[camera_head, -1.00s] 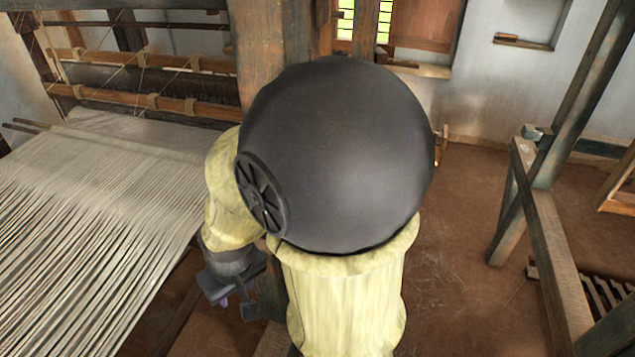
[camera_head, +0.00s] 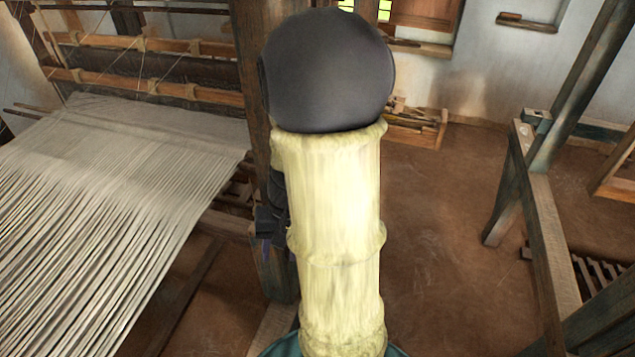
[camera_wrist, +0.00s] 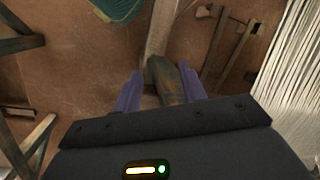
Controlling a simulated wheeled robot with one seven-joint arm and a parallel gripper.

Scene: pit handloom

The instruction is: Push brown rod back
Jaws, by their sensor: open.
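Several brown wooden bars cross the loom, and I cannot tell which one is the brown rod. A long brown bar (camera_head: 150,86) runs across the loom at upper left in the head view. Thin dark rods (camera_head: 24,111) stick out at the loom's left side. My gripper (camera_wrist: 160,71) is open in the wrist view, its two purple fingers apart. A dark wooden post (camera_wrist: 163,82) shows between the fingers; I cannot tell whether they touch it. In the head view my arm hides most of the gripper, beside the loom's front post (camera_head: 250,110).
White warp threads (camera_head: 110,190) stretch across the left, and their edge shows at right in the wrist view. A wooden frame (camera_head: 545,230) stands at right. A low wooden box (camera_head: 415,130) sits by the back wall. Brown floor (camera_head: 440,240) between is clear.

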